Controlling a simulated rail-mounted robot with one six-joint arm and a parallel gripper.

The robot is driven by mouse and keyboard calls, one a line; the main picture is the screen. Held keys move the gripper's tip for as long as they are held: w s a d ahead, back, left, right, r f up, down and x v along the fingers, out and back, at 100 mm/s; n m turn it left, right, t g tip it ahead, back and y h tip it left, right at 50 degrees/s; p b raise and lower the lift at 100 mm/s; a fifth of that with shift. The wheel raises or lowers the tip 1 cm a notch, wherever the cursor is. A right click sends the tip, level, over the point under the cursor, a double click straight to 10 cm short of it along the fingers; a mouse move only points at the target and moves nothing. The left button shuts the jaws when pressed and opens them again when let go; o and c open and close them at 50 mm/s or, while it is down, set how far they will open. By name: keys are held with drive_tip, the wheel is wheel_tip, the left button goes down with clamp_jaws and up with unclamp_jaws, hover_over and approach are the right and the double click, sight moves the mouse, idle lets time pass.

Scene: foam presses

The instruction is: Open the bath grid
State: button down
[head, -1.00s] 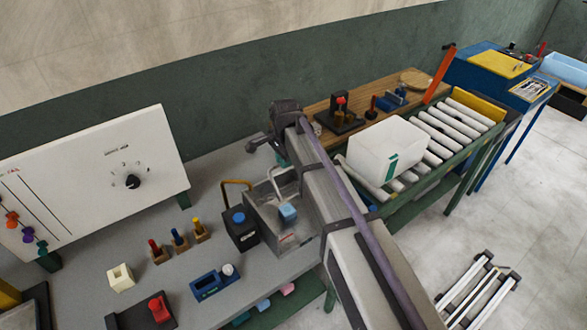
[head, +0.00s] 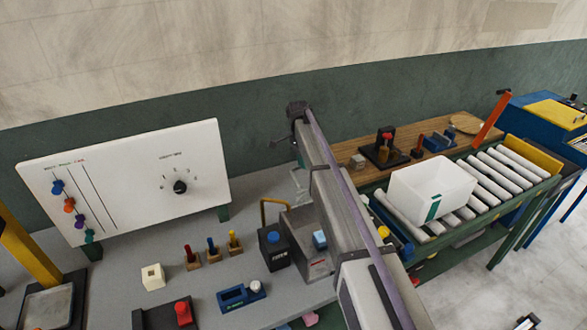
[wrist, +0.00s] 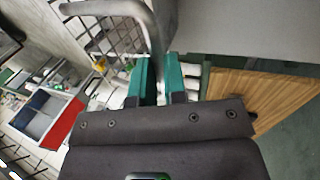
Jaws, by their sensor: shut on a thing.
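The bath is a grey metal tub (head: 318,268) on the grey bench in the head view, partly hidden by my arm. A small blue block (head: 320,239) shows inside it. The bath grid (wrist: 100,40) is a wire mesh at the top of the wrist view, with a thick grey bar handle (wrist: 148,30). My gripper (wrist: 160,80) has teal fingers, shut on the handle's lower end, which passes between them. In the head view the gripper is hidden behind my arm. A pale bent bar (head: 298,183) shows behind the tub; I cannot tell whether it is the handle.
A black box with a blue knob (head: 274,248) and a yellow handle stands left of the tub. Several small-handled blocks and a blue fixture (head: 238,295) are on the bench. A white dial panel (head: 130,180) stands behind. A white tote (head: 432,190) sits on rollers at right.

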idle(0.3)
drive_tip(key=c, duration=1.2)
unclamp_jaws()
drive_tip(key=shift+w+f, duration=0.1)
drive_tip(key=shift+o, duration=0.2)
drive_tip(key=p+v, duration=1)
drive_tip(key=v, duration=0.1)
drive_tip(key=shift+a+f, duration=0.1)
